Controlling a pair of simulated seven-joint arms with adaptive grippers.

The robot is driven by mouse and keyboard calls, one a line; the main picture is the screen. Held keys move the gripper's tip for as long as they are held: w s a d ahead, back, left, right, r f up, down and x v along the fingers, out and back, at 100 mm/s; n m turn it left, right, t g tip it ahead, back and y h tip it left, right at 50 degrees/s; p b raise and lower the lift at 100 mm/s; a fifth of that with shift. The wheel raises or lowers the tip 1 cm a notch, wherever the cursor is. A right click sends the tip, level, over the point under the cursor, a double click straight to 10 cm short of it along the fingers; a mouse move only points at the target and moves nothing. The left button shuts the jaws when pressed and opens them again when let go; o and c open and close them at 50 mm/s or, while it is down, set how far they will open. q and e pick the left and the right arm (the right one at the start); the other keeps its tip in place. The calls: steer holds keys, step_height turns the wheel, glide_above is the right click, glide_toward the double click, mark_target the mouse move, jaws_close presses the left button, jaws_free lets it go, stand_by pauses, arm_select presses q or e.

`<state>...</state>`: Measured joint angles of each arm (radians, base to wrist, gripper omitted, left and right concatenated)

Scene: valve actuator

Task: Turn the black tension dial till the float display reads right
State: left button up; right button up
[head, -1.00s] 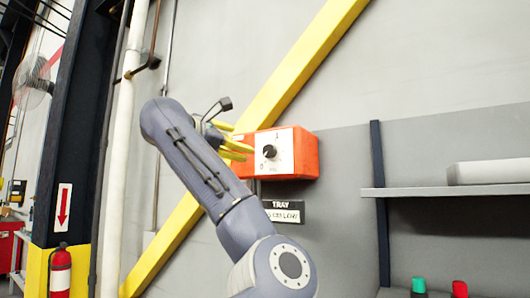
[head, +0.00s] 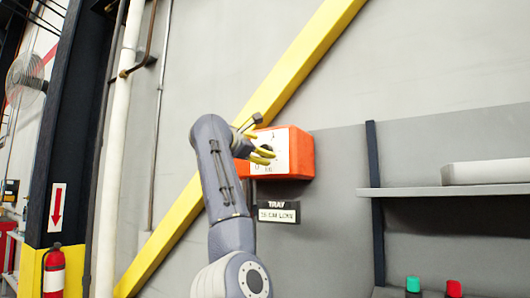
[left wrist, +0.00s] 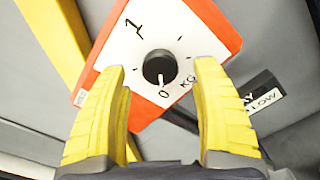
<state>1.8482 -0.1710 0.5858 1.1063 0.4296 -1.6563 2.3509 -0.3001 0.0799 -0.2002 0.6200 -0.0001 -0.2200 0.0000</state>
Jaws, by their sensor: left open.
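The black tension dial (left wrist: 159,68) sits on the white face of an orange-red box (head: 300,153) on the wall. The face carries a 0, a 1 and "KG"; the dial's pale pointer is near the 0. My left gripper (left wrist: 160,70) is open, its yellow fingers either side of the dial in the left wrist view, with no clear contact. In the head view my left gripper (head: 268,153) is in front of the box and partly hides the dial. The display (head: 278,212) below is labelled "TRAY"; its lower line seems to end in "LOW". My right gripper is not in view.
A yellow diagonal beam (head: 300,70) runs behind the box and my arm. A grey shelf (head: 450,190) is on the right, with a green-capped (head: 413,285) and a red-capped item (head: 454,288) below. A fire extinguisher (head: 54,270) stands at the left.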

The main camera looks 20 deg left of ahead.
arm_select(q)
steer(key=shift+x, duration=1.7)
steer(key=shift+c, duration=0.5)
steer(key=c, duration=1.2)
